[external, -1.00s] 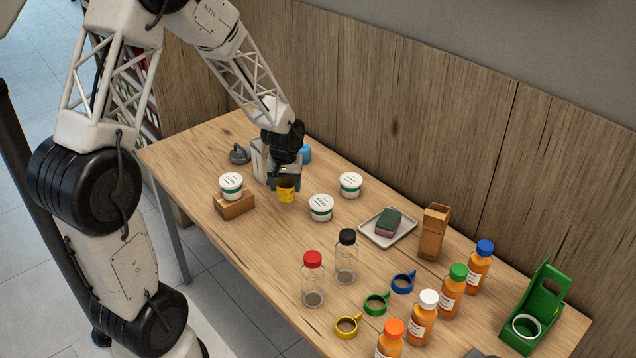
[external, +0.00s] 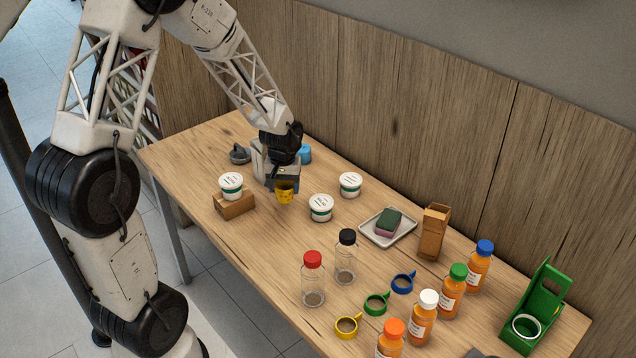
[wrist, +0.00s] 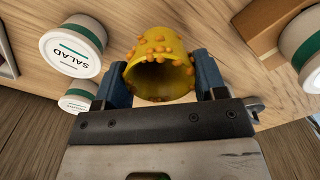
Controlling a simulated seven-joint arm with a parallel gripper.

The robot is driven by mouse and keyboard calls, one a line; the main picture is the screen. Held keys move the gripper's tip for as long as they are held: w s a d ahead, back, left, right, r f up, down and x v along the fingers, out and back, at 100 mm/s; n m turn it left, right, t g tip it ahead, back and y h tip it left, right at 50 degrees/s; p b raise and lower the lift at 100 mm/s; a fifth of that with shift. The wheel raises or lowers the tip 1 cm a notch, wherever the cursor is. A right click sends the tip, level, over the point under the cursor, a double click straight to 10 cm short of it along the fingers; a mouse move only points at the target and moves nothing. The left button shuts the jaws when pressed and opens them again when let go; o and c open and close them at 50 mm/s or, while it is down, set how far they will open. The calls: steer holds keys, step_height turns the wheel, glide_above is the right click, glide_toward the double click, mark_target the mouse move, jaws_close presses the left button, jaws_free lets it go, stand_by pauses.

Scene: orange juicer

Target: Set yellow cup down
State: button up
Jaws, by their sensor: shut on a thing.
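The yellow cup (external: 285,193) is at the far left part of the table, below my gripper (external: 284,184) in the external view. In the wrist view the yellow cup (wrist: 160,68) sits between the two blue fingers of my gripper (wrist: 163,82), which is shut on it. Its open mouth faces the wrist camera and orange bumps dot its outside. The cup is close to the wooden table top (external: 270,240); I cannot tell whether its base touches the wood.
A white salad tub (external: 321,208) stands just right of the cup, with another tub (external: 350,185) behind it. A wooden block (external: 234,206) bearing a tub (external: 231,186) is to the left. A grey juicer-like item (external: 240,154) and a blue item (external: 305,153) are nearby. Bare table lies in front.

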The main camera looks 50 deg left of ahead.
steer(key=shift+d, duration=0.1)
steer(key=s+d+m, duration=0.4)
steer(key=s+d, duration=1.6)
steer(key=s, duration=0.1)
steer(key=shift+r, duration=0.15)
steer(key=shift+w+d, duration=0.1)
steer(key=w, duration=0.5)
steer(key=w+f, duration=0.1)
steer(key=w, duration=1)
steer(key=shift+f, duration=0.25)
steer(key=shift+s, duration=0.1)
steer(key=shift+f, duration=1.75)
steer(key=shift+f, duration=0.15)
